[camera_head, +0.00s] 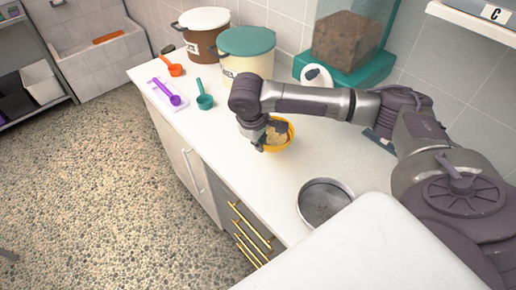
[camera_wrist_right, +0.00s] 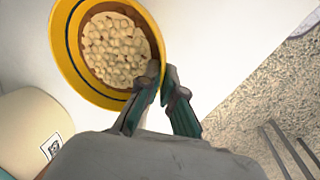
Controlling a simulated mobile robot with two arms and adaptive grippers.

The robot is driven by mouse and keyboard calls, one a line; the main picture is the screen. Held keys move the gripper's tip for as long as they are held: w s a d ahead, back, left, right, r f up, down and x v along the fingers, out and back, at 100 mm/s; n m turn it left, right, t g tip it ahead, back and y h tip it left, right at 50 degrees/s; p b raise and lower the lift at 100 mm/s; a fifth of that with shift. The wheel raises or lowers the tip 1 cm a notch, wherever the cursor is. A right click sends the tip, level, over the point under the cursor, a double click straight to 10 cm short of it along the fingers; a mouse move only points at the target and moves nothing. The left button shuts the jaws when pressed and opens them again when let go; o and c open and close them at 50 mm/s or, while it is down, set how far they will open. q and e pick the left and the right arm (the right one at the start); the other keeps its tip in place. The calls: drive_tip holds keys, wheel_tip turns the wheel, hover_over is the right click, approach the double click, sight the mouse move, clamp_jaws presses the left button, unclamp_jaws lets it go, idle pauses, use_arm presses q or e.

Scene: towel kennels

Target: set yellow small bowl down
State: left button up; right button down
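The yellow small bowl (camera_head: 289,132) is at the counter, holding pale, round pieces; whether it rests on the top or hangs just above cannot be told. It also shows in the right wrist view (camera_wrist_right: 73,58), with a dark line around its yellow rim. My right gripper (camera_head: 262,143) is at the bowl's near left side and hides part of it. In the right wrist view its two fingers (camera_wrist_right: 161,72) pinch the rim, one inside the bowl and one outside. My left gripper is not in view.
The white counter (camera_head: 235,155) has free room around the bowl. A metal bowl (camera_head: 324,203) stands nearer. Teal (camera_head: 204,101), purple (camera_head: 175,100) and orange (camera_head: 174,70) scoops lie to the left. A teal-lidded bin (camera_head: 246,42) and a kibble dispenser (camera_head: 345,42) stand behind.

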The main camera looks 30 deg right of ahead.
drive_tip(key=shift+w+a+f, duration=0.25)
drive_tip(key=shift+w+f, duration=0.15)
drive_tip(key=shift+w, duration=0.05)
drive_tip(key=shift+a+p+x, duration=0.2)
drive_tip(key=shift+p+x, duration=0.05)
drive_tip(key=shift+x, duration=0.65)
drive_tip(key=shift+a+p+x, duration=0.2)
drive_tip(key=shift+x, duration=0.75)
drive_tip(key=shift+s+f, duration=0.2)
drive_tip(key=shift+f, duration=0.05)
drive_tip(key=c, duration=1.3)
unclamp_jaws()
drive_tip(key=shift+r, duration=0.15)
